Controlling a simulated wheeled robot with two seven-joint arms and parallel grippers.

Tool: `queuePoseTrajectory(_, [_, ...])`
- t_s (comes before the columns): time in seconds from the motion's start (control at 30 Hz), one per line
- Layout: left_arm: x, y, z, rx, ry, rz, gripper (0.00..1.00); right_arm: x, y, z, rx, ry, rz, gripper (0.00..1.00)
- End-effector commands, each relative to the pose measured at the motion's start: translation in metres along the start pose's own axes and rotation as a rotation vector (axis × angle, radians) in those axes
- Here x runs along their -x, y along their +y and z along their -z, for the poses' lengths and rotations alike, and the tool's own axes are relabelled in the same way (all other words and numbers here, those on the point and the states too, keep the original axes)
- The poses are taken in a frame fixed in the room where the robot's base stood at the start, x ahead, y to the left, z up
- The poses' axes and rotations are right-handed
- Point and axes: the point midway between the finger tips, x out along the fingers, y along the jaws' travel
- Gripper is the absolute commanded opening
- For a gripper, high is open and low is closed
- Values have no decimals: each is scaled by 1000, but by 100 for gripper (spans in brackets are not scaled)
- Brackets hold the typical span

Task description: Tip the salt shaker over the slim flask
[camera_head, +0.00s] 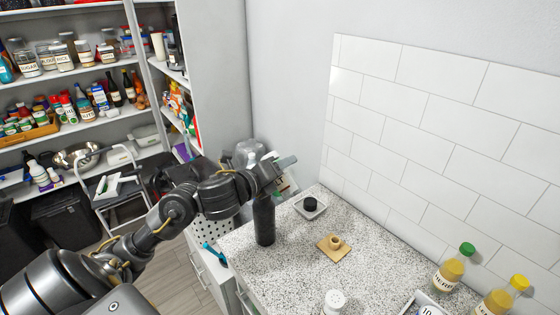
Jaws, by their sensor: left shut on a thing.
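The slim flask (264,222) is a dark, upright cylinder near the counter's left edge. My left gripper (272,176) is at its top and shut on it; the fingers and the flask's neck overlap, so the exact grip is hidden. I cannot tell whether the flask's base touches the counter. A white-topped shaker (335,301), which looks like the salt shaker, stands at the bottom of the view, partly cut off and apart from the gripper. My right gripper is not in view.
On the speckled counter (290,270) are a white square dish (322,213) with a dark round item, a wooden board (325,254) with a small ring-like piece, a green-capped bottle (452,270) and a yellow-capped bottle (500,298). A tiled wall (440,130) rises behind.

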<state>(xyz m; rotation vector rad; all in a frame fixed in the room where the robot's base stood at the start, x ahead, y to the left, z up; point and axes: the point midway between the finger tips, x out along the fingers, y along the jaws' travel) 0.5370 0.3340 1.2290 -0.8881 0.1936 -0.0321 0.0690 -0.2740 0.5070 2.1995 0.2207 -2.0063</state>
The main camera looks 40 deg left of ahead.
Motion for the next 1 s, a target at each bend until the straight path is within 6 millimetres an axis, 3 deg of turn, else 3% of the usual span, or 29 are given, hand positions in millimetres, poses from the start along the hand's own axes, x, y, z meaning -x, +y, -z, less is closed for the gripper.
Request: queuePoseTrajectory(1.0, [1,-5,1,352,70,0,17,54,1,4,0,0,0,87])
